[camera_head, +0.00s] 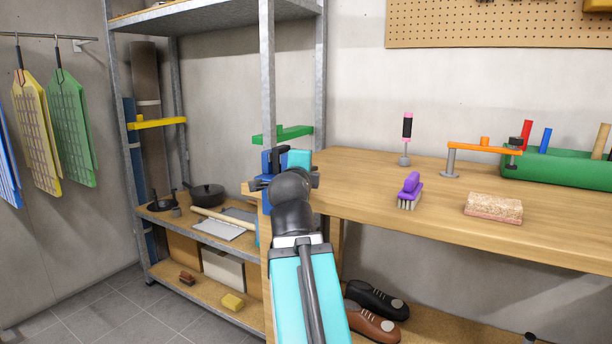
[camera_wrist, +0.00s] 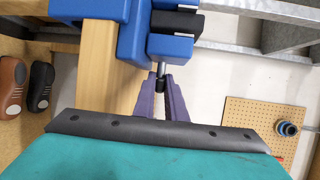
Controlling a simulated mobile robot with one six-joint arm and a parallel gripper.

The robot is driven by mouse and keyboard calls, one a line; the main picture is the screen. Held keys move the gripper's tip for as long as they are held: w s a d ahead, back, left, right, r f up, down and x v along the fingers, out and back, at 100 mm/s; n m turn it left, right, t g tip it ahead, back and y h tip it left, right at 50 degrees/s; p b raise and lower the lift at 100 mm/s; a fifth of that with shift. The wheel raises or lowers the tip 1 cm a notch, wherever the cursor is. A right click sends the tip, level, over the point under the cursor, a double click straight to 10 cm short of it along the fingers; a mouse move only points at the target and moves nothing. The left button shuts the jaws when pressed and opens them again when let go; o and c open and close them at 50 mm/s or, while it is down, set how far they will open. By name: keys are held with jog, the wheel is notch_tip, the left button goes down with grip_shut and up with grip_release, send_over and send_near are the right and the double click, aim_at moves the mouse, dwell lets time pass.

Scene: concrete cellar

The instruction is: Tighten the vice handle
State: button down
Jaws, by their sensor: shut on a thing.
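The blue vice (camera_wrist: 172,47) is mounted at the end of the wooden bench (camera_wrist: 97,65), in the upper middle of the wrist view. Its dark handle (camera_wrist: 161,71) sticks out from the vice toward me. My gripper (camera_wrist: 161,84) has its two purple fingers closed on the handle's end. In the head view the vice (camera_head: 267,163) shows at the bench's left end, largely hidden behind my arm. The fingers and the handle's grip point cannot be made out there.
The benchtop (camera_head: 350,180) holds a purple brush (camera_head: 410,190), a scrubbing block (camera_head: 493,208), an orange clamp (camera_head: 484,148) and a green tool holder (camera_head: 555,170). A metal shelf (camera_head: 268,60) stands close to the vice on the left. Shoes (camera_head: 375,299) lie below the bench.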

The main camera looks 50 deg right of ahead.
dwell(0.3)
jog(key=c, duration=1.8)
grip_release()
jog(key=shift+a, duration=0.1)
